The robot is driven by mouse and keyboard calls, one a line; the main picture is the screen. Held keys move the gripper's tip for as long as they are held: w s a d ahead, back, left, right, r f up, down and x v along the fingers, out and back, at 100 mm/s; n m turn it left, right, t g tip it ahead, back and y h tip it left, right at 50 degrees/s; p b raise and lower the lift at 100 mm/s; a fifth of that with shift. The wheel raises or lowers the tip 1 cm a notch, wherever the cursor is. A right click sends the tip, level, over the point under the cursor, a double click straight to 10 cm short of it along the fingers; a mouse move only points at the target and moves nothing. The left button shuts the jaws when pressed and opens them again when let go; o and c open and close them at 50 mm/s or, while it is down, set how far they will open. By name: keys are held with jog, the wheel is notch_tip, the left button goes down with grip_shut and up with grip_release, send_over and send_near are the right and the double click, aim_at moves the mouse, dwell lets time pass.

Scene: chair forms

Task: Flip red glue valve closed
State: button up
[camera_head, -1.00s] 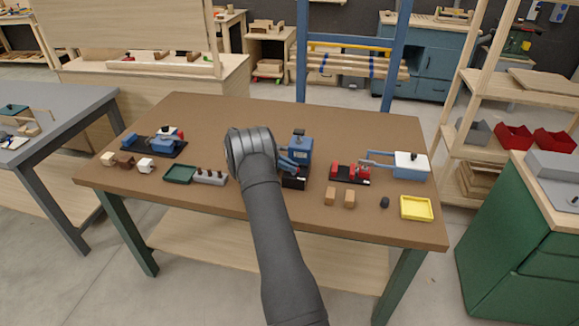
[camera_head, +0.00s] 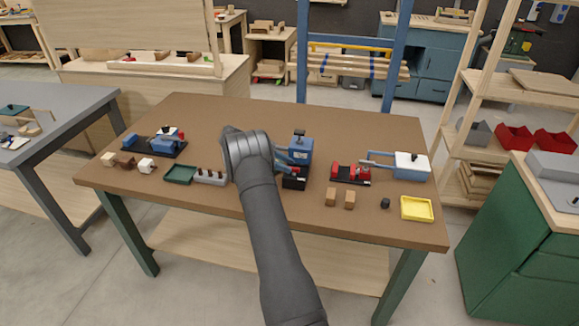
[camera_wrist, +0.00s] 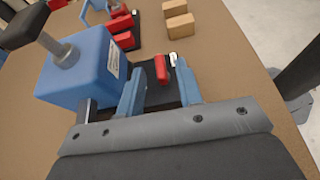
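The red glue valve lever (camera_wrist: 161,69) stands upright on a black base beside the blue press-like machine (camera_wrist: 82,68) in the wrist view. A small white part (camera_wrist: 173,60) is just right of it. My gripper (camera_wrist: 160,76) is open, its two blue fingers apart, with the red lever showing in the gap between them. I cannot tell whether either finger touches it. In the head view the blue machine (camera_head: 300,148) stands right of my wrist, and my gripper (camera_head: 283,158) reaches toward its lower front. My arm hides part of that area.
A red clamp fixture (camera_head: 350,173) and a blue-and-white box (camera_head: 410,166) stand to the right. Wooden blocks (camera_head: 340,198) and a yellow tray (camera_head: 417,208) lie near the front edge. A green tray (camera_head: 180,174) and peg holder (camera_head: 210,177) are left. The table's back is clear.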

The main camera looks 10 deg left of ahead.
jog(key=shift+v, duration=2.85)
jog(key=shift+d, duration=0.1)
jog(key=x, duration=0.6)
jog(key=shift+d+f, duration=0.15)
jog(key=shift+d, duration=0.2)
jog(key=shift+d+f, duration=0.1)
jog(key=shift+d, duration=0.2)
jog(key=shift+s+n+t, duration=0.1)
jog(key=shift+n+t, duration=0.3)
jog(key=shift+t, duration=0.1)
jog(key=shift+f+g, duration=0.1)
jog(key=shift+g, duration=0.2)
